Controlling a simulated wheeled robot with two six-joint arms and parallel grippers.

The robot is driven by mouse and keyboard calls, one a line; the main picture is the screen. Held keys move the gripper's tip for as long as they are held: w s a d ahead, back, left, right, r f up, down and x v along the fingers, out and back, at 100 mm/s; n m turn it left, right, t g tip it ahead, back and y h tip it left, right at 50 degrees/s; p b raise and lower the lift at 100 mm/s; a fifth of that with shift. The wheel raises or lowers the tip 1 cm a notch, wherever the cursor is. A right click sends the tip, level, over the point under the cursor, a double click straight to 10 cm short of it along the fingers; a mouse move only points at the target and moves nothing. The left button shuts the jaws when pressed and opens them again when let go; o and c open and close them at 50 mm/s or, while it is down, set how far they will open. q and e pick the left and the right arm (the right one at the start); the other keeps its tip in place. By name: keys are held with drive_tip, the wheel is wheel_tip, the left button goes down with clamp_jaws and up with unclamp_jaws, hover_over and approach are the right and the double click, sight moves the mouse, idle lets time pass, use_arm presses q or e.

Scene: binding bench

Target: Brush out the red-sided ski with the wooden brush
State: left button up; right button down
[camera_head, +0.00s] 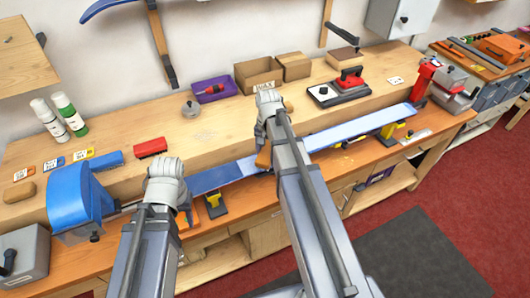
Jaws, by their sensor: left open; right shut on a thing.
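A long ski (352,129) with a blue and pale base lies base up across supports along the bench front; I cannot make out the colour of its sides. My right arm crosses in front of its middle. The brown wooden brush (263,158) shows partly beside my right arm, at the ski's near-middle part. My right gripper (268,105) is shut on the brush; its fingers are mostly hidden, and I cannot tell whether the bristles touch the ski. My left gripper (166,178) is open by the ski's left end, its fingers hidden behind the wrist.
A blue machine (76,200) stands at the left, a red vise (425,78) at the right end. Behind lie a red brush (150,147), a purple tray (213,90), cardboard boxes (258,75) and a red iron (350,78). Bottles (69,113) stand back left.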

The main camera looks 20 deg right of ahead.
drive_tip(key=shift+d+f, duration=0.1)
drive_tip(key=shift+d, duration=1.55)
drive_tip(key=shift+d, duration=0.15)
drive_tip(key=shift+w+d, duration=0.2)
drive_tip(key=shift+d, duration=3.15)
drive_tip(key=shift+d, duration=0.1)
drive_tip(key=shift+d, duration=1.6)
